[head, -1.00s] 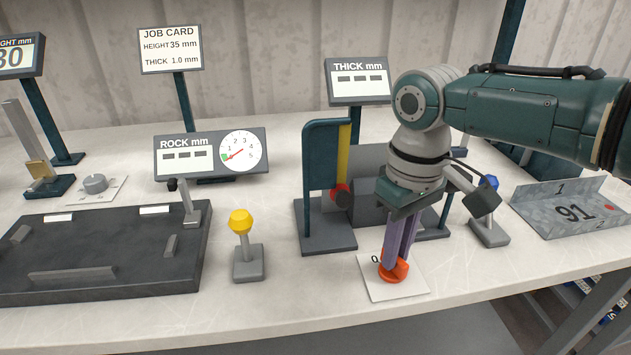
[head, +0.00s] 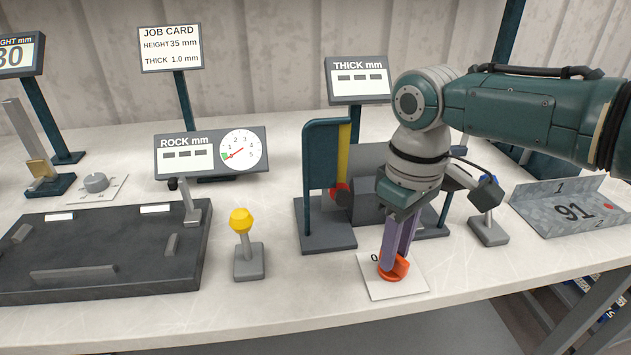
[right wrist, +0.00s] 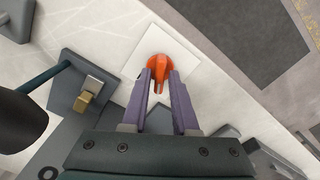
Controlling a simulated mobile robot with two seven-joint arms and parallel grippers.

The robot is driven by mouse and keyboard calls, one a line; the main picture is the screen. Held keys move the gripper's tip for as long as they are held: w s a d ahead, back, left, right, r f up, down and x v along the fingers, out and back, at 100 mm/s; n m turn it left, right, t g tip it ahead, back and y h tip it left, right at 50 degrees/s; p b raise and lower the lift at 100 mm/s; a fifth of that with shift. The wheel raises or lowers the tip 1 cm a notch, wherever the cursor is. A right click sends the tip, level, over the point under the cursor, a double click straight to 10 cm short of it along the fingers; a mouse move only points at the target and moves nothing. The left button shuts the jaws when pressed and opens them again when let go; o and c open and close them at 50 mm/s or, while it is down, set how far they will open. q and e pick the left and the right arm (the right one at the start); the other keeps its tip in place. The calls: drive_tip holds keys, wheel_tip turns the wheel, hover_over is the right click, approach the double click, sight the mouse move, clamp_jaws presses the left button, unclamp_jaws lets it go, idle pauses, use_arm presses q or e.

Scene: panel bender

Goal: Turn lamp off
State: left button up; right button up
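An orange rotary knob (head: 399,268) sits on a white plate (head: 385,290) near the table's front edge, with a "0" mark on the plate. My right gripper (head: 390,264) points down at it, its purple fingers on either side of the knob's raised handle. In the right wrist view, the knob (right wrist: 162,62) shows at the fingertips (right wrist: 160,82), its handle between them with little gap. The fingers partly hide the knob in the head view. No lit lamp can be made out. My left gripper is out of view.
Behind stands a grey and teal thickness gauge (head: 327,240) with a red-black knob. A yellow-topped lever (head: 241,220) stands left, beside a dark bed plate (head: 110,275). A blue-topped post (head: 488,230) and a metal part marked 91 (head: 535,205) are right.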

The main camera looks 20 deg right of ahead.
drive_tip(key=shift+o, duration=1.1)
wheel_tip(320, 180, up, 10)
drive_tip(key=p, duration=0.2)
